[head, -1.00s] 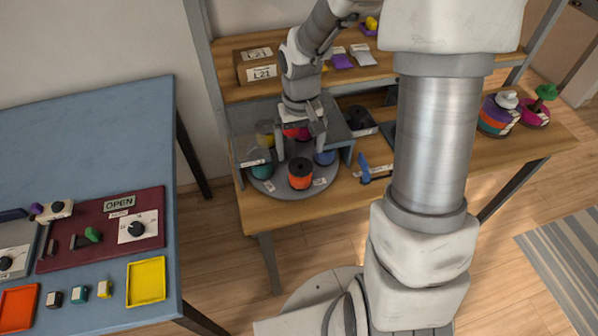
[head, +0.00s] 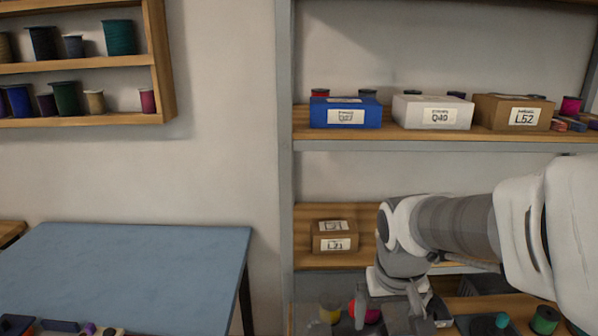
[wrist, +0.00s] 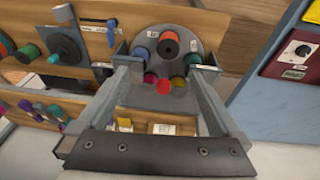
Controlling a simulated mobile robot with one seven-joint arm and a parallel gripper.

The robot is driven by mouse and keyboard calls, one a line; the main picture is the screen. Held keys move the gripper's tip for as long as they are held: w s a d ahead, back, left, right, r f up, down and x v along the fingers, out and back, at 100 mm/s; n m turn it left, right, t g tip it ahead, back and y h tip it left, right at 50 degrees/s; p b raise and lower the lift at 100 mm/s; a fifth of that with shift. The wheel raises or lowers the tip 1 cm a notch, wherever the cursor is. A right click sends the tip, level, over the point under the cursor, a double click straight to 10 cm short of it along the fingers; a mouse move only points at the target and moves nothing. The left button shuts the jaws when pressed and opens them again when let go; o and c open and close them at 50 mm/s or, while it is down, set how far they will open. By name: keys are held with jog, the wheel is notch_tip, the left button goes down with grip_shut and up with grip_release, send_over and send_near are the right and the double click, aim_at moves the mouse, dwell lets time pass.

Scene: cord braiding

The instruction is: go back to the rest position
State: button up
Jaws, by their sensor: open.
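My gripper (head: 390,312) is in the lower right of the head view, below the shelves, with its fingers pointing down. In the wrist view my gripper (wrist: 163,68) has its two fingers wide apart with nothing held between them. Beyond the fingers is a grey round turntable (wrist: 207,47) carrying several coloured spools, among them an orange and black spool (wrist: 168,44) and a red spool (wrist: 163,87). The gripper looks apart from the spools.
A shelf rack holds a blue box (head: 345,113), a white box (head: 432,112) and a brown box (head: 513,112). A blue table (head: 130,265) is at the left. A wall shelf (head: 158,60) holds spools.

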jog(key=s+r+t+y, duration=0.1)
jog(key=s+r+t, duration=0.2)
jog(key=s+r, duration=0.4)
jog(key=s, duration=0.3)
jog(key=shift+s+a, duration=0.25)
jog(key=shift+a, duration=0.1)
dwell(0.4)
